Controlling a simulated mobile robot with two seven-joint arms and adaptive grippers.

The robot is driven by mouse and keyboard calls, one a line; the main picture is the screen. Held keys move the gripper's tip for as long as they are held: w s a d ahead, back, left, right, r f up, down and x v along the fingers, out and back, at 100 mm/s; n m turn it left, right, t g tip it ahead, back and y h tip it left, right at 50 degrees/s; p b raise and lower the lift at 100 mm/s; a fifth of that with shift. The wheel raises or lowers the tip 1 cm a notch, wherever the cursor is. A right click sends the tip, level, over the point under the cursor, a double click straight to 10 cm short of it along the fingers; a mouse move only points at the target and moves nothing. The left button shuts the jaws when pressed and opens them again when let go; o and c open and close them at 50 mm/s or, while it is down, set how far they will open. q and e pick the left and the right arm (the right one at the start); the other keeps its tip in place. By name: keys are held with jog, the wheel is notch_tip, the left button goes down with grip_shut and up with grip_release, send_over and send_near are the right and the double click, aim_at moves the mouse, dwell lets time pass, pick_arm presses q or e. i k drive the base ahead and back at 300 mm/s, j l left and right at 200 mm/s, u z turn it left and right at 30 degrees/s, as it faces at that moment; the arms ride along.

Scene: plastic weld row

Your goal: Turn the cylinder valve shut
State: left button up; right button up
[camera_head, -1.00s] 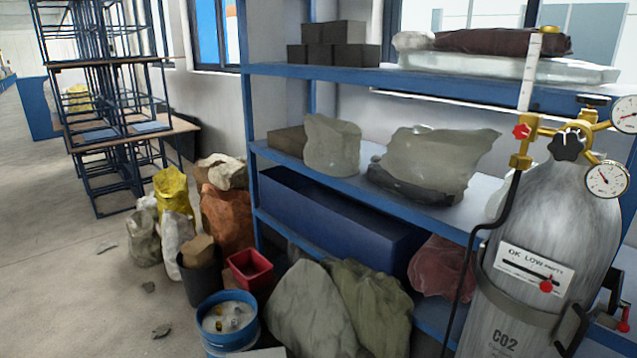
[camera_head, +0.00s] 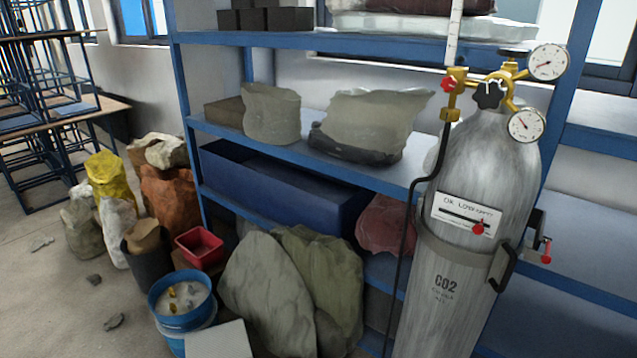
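A grey CO2 cylinder (camera_head: 455,240) stands upright at the right, in front of blue shelving. A brass regulator with two round white gauges (camera_head: 547,62) and (camera_head: 526,125) sits on its top. A black knob (camera_head: 488,95) is on the front of the regulator. A dark round handwheel (camera_head: 514,52) shows above the brass body, partly hidden behind it; I take it to be the cylinder valve. A small red knob (camera_head: 447,84) is at the left by the flow tube (camera_head: 454,35). Neither of my grippers is in view.
Blue shelving (camera_head: 390,180) with sacks and a blue bin (camera_head: 280,195) stands behind the cylinder. A black hose (camera_head: 405,240) hangs at its left. Buckets (camera_head: 182,305), a red box (camera_head: 200,247) and sacks stand on the floor. Open floor (camera_head: 50,310) lies at the left.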

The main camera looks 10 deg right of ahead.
aim_at(512, 53)
jog(key=z, duration=1.25)
